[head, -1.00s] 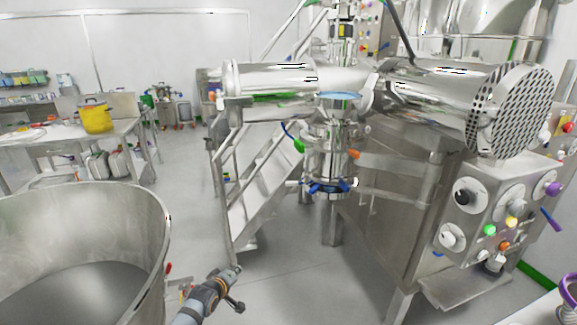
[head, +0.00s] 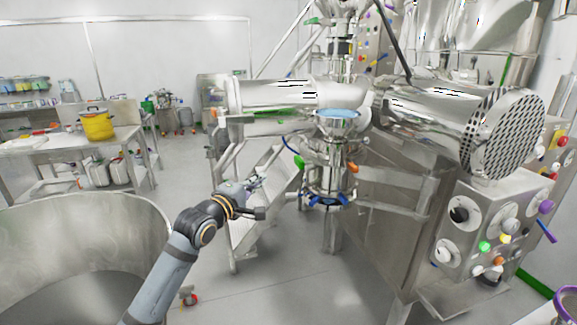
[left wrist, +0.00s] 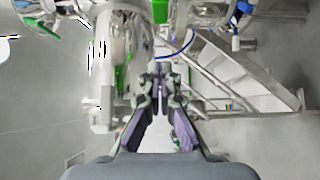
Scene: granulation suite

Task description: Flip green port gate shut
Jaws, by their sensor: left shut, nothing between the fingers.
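The green gate piece (head: 299,162) shows in the head view on the left side of the steel port assembly (head: 325,180), below the blue-topped funnel (head: 338,114). It looks like a small flat paddle; whether it is open or shut I cannot tell. My left gripper (head: 258,181) is shut and empty, in the air to the left of the green piece and apart from it. In the left wrist view my fingertips (left wrist: 161,68) are together, with nothing between them. Green parts show ahead of them, one at the top (left wrist: 160,11). My right gripper is not in view.
A steel stair (head: 262,205) stands behind my left gripper. A thin blue hose (head: 288,136) hangs near the green piece. Large steel cylinders (head: 285,93) lie above. A big steel tub (head: 140,212) is at the left; a control panel (head: 490,225) is at the right.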

